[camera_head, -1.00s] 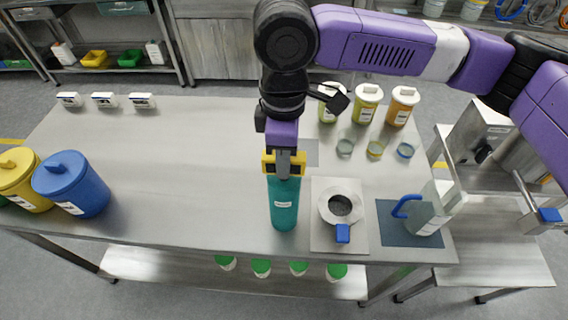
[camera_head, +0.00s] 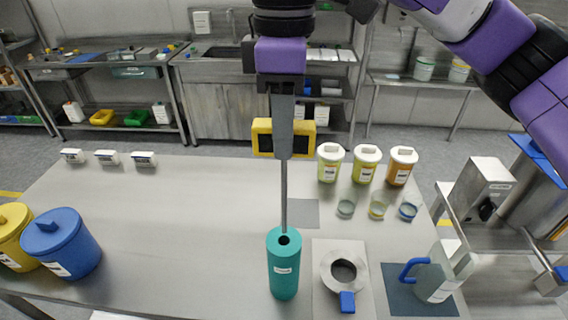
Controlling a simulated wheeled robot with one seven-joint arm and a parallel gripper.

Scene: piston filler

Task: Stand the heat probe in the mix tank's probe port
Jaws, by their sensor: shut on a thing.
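The heat probe has a yellow head (camera_head: 263,138) with a dark display and a long thin grey rod (camera_head: 284,195) pointing straight down. My gripper (camera_head: 284,150) is shut on its head, and the grey fingers cover the middle of the display. The probe is upright above a teal cylindrical holder (camera_head: 284,272) with a dark hole in its top. The rod's lower end meets the hole's back edge in the picture; I cannot tell whether the tip is just inside or just above it. I cannot clearly identify the mix tank or its probe port.
Right of the holder are a round steel ring (camera_head: 326,274) with a blue tab and a blue-handled jug (camera_head: 441,276) on a dark mat. Three lidded jars (camera_head: 365,165) and small dishes stand behind. Blue (camera_head: 62,245) and yellow tubs stand left. The table's middle left is clear.

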